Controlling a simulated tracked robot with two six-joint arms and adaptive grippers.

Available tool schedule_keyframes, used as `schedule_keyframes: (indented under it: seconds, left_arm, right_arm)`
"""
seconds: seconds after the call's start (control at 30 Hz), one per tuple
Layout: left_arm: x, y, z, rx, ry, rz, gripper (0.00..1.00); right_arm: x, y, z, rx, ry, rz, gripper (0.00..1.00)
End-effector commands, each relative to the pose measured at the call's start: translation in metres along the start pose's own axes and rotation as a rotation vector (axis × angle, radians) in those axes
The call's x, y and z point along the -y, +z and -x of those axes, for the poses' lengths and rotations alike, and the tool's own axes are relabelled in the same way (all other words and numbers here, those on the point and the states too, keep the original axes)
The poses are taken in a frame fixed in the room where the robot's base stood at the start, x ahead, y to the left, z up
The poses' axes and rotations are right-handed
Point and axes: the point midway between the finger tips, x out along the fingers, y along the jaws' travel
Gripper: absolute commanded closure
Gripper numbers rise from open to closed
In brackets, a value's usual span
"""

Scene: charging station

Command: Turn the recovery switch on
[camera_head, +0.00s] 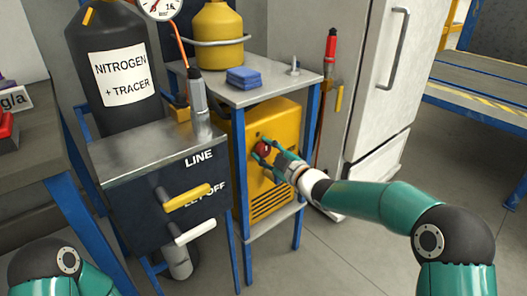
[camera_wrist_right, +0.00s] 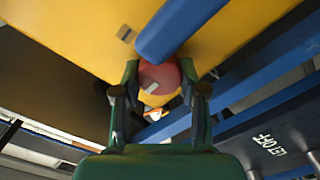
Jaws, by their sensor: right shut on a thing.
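A yellow recovery machine (camera_head: 280,122) stands on the lower shelf of a blue-legged stand, below the grey top. Its round red switch (camera_head: 264,147) is on the front face. My right gripper (camera_head: 266,151) is at that face, with its fingers shut around the red switch. In the right wrist view, the red switch (camera_wrist_right: 160,78) with a small white mark sits between the two green fingertips of the gripper (camera_wrist_right: 159,90). Part of the switch is hidden by a blue bar of the stand. My left arm shows only at the lower left; its gripper is out of view.
A grey cabinet (camera_head: 130,210) with yellow and white handles stands left of the stand. A black nitrogen cylinder (camera_head: 112,70) is behind it. A blue cloth (camera_head: 243,77) lies on the stand top. A white fridge (camera_head: 385,80) stands at right. The floor at right is clear.

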Motion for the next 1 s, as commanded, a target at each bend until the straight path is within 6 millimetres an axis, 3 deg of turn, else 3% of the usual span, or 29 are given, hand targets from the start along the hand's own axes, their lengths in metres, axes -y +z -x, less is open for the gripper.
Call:
schedule_keyframes:
  seconds: [1.0]
  left_arm:
    - [-0.015,0.0,0.041,0.0,0.0,0.0,0.52]
  right_arm:
    - [0.002,0.003,0.001,0.008,-0.011,-0.578,0.93]
